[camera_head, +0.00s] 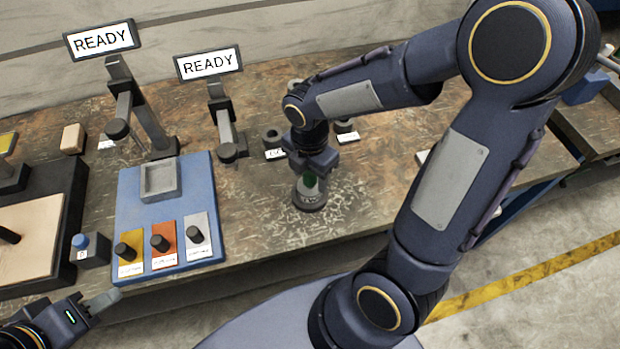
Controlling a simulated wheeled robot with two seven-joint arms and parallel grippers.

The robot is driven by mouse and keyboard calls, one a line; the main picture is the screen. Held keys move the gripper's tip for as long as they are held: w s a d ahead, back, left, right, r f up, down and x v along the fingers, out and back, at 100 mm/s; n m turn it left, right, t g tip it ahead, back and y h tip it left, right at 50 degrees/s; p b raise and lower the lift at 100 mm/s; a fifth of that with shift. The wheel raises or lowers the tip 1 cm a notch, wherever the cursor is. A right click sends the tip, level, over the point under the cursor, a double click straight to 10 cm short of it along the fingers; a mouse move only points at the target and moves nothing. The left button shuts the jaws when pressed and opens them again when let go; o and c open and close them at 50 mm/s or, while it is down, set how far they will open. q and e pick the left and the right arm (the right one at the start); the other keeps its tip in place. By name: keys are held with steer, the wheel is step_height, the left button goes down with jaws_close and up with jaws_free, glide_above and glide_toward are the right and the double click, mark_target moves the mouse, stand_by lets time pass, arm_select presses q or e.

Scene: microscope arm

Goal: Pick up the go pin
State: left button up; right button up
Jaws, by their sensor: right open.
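Dark round holders with small labels (272,138) (343,126) stand behind my right gripper. A blue board (127,213) with a grey tray (146,198) and several black-knobbed pieces lies left. Two stands carry READY signs (101,40) (208,63). Bench right of the holder is partly clear.

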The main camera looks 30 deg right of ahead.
jaws_close()
steer(key=shift+r, duration=0.1)
step_height(320, 180, up, 10)
steer(key=shift+f+p, duration=0.15)
steer(key=shift+p, duration=0.15)
